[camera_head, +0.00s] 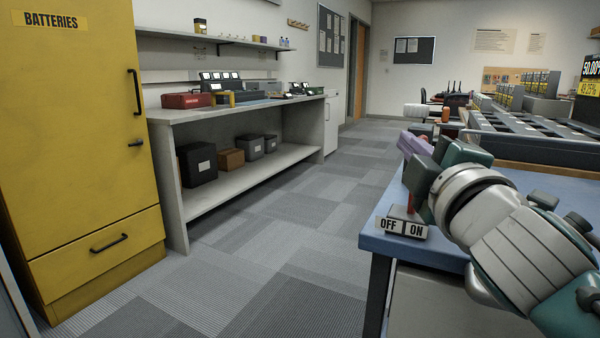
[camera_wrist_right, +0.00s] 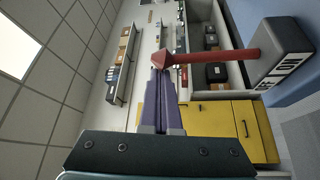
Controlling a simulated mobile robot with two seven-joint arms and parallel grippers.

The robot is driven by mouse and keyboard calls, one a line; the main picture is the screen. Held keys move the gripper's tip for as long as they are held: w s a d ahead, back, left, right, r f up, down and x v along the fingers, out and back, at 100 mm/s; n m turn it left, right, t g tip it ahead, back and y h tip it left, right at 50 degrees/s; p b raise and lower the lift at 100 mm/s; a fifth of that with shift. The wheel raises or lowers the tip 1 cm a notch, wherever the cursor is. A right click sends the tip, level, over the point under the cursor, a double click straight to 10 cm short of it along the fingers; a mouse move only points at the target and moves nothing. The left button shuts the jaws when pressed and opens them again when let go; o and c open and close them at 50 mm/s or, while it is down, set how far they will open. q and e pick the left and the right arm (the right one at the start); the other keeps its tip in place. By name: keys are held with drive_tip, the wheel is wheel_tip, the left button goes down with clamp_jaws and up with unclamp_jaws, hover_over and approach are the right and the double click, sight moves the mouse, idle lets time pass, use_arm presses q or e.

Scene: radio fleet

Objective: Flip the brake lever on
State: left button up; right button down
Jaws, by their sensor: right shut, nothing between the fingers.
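The brake lever is a red rod with a cone-shaped head. It rises from a small grey base (camera_head: 403,214) with OFF and ON labels, at the corner of the blue table. In the head view only a short red piece of the lever (camera_head: 411,192) shows; my right gripper and wrist hide the rest. The right wrist view shows the lever's red shaft (camera_wrist_right: 215,56) and its base (camera_wrist_right: 284,50). My right gripper (camera_head: 416,143) has purple fingers, shut and empty. In the wrist view its fingertips (camera_wrist_right: 160,73) are right beside the lever's head; I cannot tell if they touch.
The blue table (camera_head: 385,245) holds a grey rack (camera_head: 530,147) farther back. A yellow batteries cabinet (camera_head: 75,130) stands at the left, beside a grey workbench (camera_head: 168,190) with boxes. The carpeted floor between bench and table is clear.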

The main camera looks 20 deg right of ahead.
use_arm(q)
drive_tip(key=shift+w+f+b, duration=0.15)
drive_tip(key=shift+f+b, duration=1.8)
drive_tip(key=shift+f, duration=0.55)
use_arm(e)
drive_tip(key=shift+s+d+f+m+t+h, duration=0.2)
drive_tip(key=shift+s+d+m+t+h, duration=0.2)
drive_tip(key=shift+s+d+m, duration=0.55)
drive_tip(key=shift+s+d+f+m+t+h, duration=0.15)
drive_tip(key=shift+s+d+m+t+h, duration=0.2)
drive_tip(key=shift+s+d+m, duration=0.55)
drive_tip(key=shift+w+a, duration=0.15)
drive_tip(key=shift+a, duration=0.1)
